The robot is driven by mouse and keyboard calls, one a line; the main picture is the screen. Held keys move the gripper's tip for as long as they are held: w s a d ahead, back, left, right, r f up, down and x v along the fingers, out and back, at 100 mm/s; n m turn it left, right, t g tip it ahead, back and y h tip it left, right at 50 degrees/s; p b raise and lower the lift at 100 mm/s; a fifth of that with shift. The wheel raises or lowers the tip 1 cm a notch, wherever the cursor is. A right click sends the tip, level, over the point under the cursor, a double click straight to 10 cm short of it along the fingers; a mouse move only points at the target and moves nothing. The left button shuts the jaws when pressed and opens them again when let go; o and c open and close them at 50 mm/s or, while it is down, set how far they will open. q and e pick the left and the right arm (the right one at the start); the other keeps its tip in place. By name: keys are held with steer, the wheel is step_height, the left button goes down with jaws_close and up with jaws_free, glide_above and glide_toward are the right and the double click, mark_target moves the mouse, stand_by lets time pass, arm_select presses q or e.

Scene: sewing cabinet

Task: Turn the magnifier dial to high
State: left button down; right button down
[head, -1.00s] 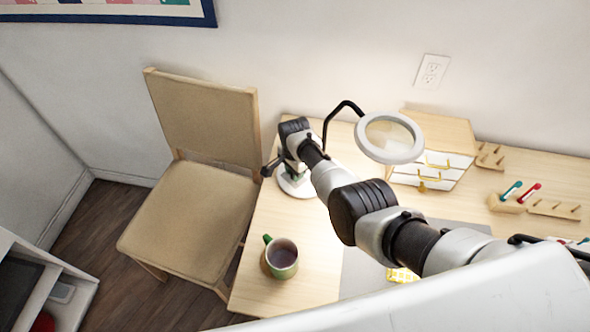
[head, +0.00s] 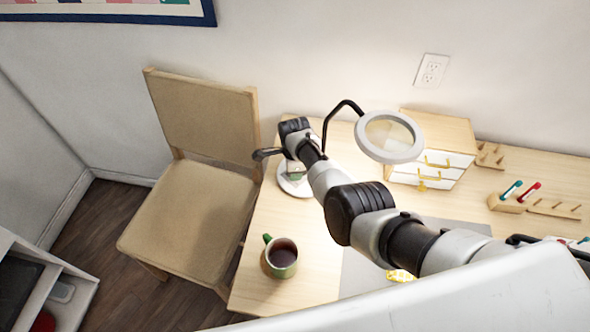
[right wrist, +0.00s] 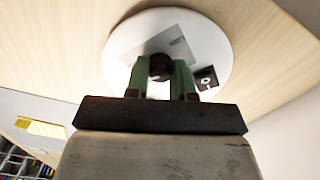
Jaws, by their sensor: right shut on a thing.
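The magnifier lamp has a round lens with a white ring (head: 389,137) on a black bent arm. Its white round base (head: 292,182) stands on the table's left end, partly hidden by my right arm. In the right wrist view the base (right wrist: 215,50) fills the upper middle, with a black dial (right wrist: 160,67) on it. The green fingers of my right gripper (right wrist: 162,75) are shut on the dial, one on each side. A small dark label with a white mark (right wrist: 206,79) lies right of the fingers. The dial's setting cannot be read. My left gripper is not in view.
A green mug (head: 281,258) with dark liquid stands near the table's front left edge. A wooden chair (head: 195,190) is left of the table. A small drawer cabinet (head: 440,130), pegged racks (head: 553,209) and a grey mat (head: 362,272) are on the right.

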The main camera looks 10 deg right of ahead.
stand_by(0.3)
steer(key=c, duration=1)
jaws_free()
steer(key=shift+o, duration=0.2)
steer(key=shift+r, duration=0.1)
steer(key=shift+r, duration=0.25)
step_height(320, 180, up, 10)
steer(key=p, duration=0.2)
